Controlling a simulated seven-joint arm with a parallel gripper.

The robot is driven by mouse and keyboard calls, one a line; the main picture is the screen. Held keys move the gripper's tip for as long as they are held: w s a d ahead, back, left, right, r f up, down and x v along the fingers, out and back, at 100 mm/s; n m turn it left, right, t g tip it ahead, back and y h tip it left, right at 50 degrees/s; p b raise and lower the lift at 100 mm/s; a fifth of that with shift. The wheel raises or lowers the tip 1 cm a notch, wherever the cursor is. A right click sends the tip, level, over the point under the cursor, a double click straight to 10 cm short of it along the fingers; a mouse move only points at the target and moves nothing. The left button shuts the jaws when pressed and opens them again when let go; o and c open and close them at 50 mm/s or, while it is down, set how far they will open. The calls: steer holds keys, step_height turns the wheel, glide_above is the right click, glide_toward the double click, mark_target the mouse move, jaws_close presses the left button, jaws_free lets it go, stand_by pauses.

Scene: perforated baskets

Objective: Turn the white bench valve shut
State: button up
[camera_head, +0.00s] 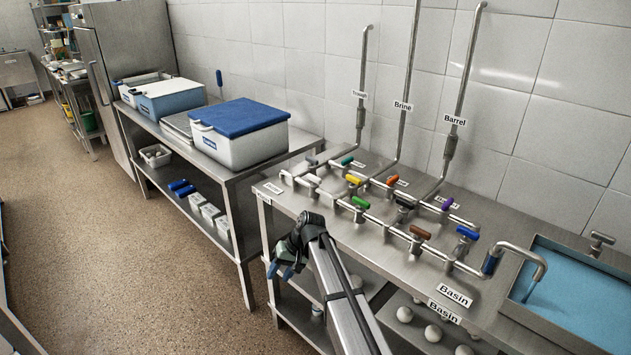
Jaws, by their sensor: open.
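A white valve handle (312,178) sits on the pipework at the left end of the steel bench (380,262). It is small in the picture, and I cannot tell exactly how it is turned relative to its pipe. My arm covers part of the bench front.
Other handles share the pipework: green (360,202), yellow (352,179), orange (392,180), brown (420,232), purple (447,203) and blue (467,232). Tall pipes rise behind. A blue basin (570,290) lies right; a blue-lidded box (240,140) stands on the left table.

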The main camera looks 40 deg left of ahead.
steer(key=w+a+r+n, duration=0.2)
steer(key=w+a+r, duration=0.25)
steer(key=r, duration=0.35)
steer(key=n+t+y, duration=0.1)
steer(key=n+t, duration=0.3)
glide_toward(314, 176)
steer(key=x, duration=0.8)
steer(key=shift+f, duration=0.3)
steer(key=shift+c, duration=0.2)
jaws_close()
